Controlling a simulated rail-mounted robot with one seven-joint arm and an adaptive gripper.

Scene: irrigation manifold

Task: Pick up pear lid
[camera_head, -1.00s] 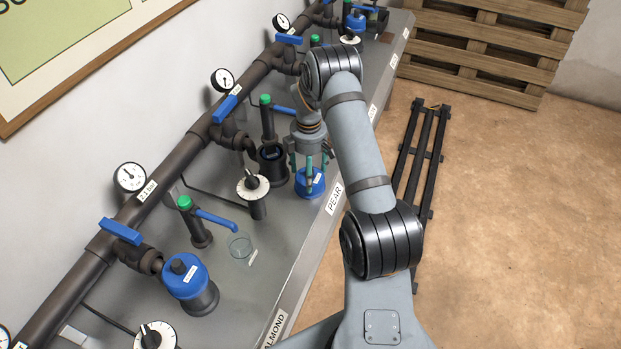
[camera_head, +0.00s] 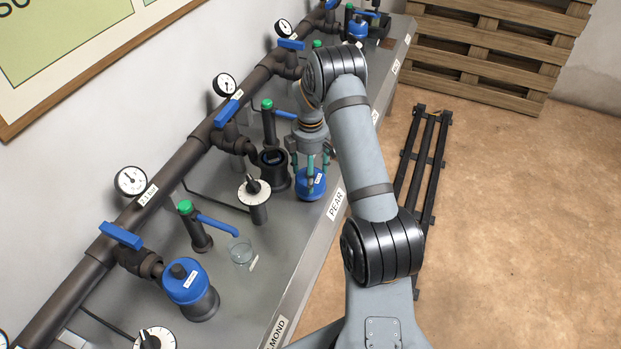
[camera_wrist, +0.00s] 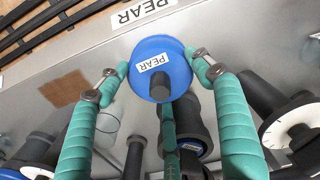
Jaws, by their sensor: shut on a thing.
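The pear lid (camera_head: 311,186) is a round blue cap with a white label. In the wrist view the pear lid (camera_wrist: 160,72) shows the word PEAR and a dark central knob. My gripper (camera_head: 311,172) is shut on it, with the teal fingers (camera_wrist: 158,72) against its opposite sides. Whether the lid touches the bench or hangs just above it, I cannot tell. The open black pear housing (camera_head: 274,176) stands just left of the lid in the head view.
A white dial (camera_head: 254,188) and a green-capped valve (camera_head: 268,118) stand close by. A housing with its blue lid on (camera_head: 190,286) and a clear cup (camera_head: 240,251) are nearer on the bench. The brown pipe (camera_head: 170,172) runs along the wall.

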